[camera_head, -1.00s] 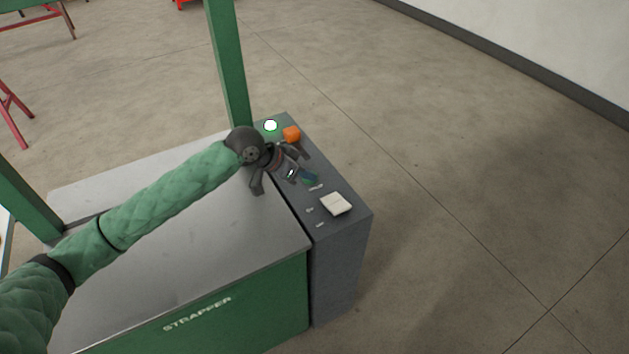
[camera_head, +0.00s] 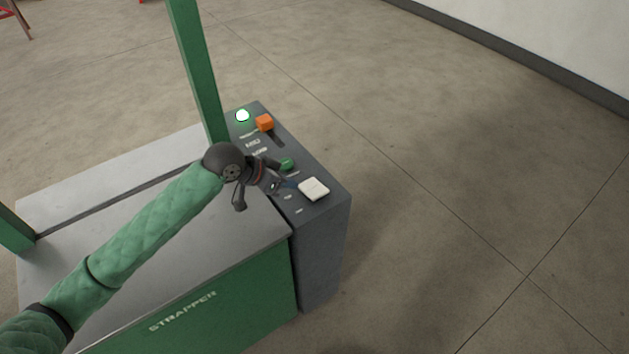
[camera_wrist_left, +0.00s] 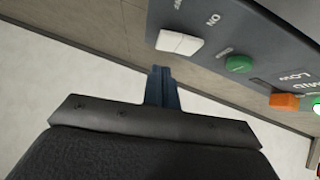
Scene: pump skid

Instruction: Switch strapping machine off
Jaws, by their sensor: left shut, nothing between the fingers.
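The strapping machine (camera_head: 205,312) is a green cabinet with a grey metal top and a dark grey control panel (camera_head: 330,208) on its right side. A white two-part switch (camera_head: 313,189) sits at the panel's near end. In the left wrist view the switch (camera_wrist_left: 180,42) has OFF and ON labels beside it; I cannot tell which half is pressed. A lamp (camera_head: 242,116) glows white-green at the far end. My left gripper (camera_head: 284,187) is over the panel, just left of the switch, shut and empty. Its closed blue-grey fingertips (camera_wrist_left: 163,74) appear just below the switch; contact cannot be told.
A green button (camera_head: 287,164) and an orange knob (camera_head: 264,123) lie farther along the panel. A green post (camera_head: 198,70) rises behind my left wrist. The concrete floor (camera_head: 450,200) to the right is clear.

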